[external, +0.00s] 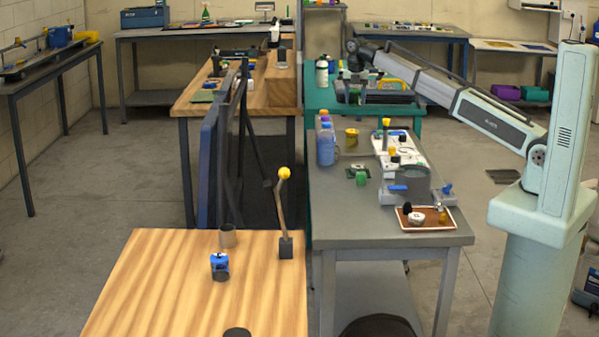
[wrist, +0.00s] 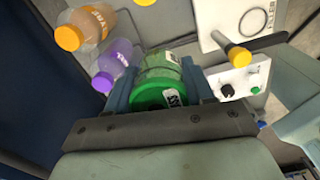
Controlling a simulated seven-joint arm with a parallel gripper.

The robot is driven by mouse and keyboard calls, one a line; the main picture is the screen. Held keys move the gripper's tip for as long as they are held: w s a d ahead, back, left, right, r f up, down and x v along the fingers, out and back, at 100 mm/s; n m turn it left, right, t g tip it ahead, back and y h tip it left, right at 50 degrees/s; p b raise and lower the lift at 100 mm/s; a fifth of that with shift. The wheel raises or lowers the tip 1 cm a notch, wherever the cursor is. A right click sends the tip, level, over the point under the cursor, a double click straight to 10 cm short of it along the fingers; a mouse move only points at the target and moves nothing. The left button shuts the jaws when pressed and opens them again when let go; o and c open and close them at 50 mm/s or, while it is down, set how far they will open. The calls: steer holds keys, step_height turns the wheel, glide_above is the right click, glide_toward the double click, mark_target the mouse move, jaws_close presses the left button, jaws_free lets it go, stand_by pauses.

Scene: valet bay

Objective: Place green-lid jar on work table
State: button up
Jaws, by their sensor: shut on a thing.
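In the wrist view, a green-lid jar (wrist: 158,88) sits between the two fingers of my gripper (wrist: 160,72). The fingers are shut on its sides. Its lid faces the camera, and its clear greenish body shows beyond. In the external view, my arm reaches left from its base to the back of the bay. Several tables show: a grey one (external: 350,230), a light wooden one in front (external: 150,285), and a green one behind (external: 318,98). Which is the work table is not marked.
An orange-lid bottle (wrist: 88,25) and a purple-lid bottle (wrist: 118,57) lie left of the jar in the wrist view. A white panel with a yellow knob (wrist: 238,56) is at right. A brown tray (external: 440,226) sits on the grey table, whose front left is clear.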

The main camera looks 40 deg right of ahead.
steer(key=shift+w+r, duration=0.1)
steer(key=shift+r, duration=0.8)
steer(key=a+n, duration=0.6)
steer(key=a, duration=3.6)
steer(key=n, duration=0.8)
glide_above(231, 308)
step_height(231, 308, down, 17)
steer(key=shift+m, duration=0.3)
steer(key=shift+w+f, duration=0.1)
steer(key=shift+f, duration=4.85)
steer(key=shift+f, duration=0.15)
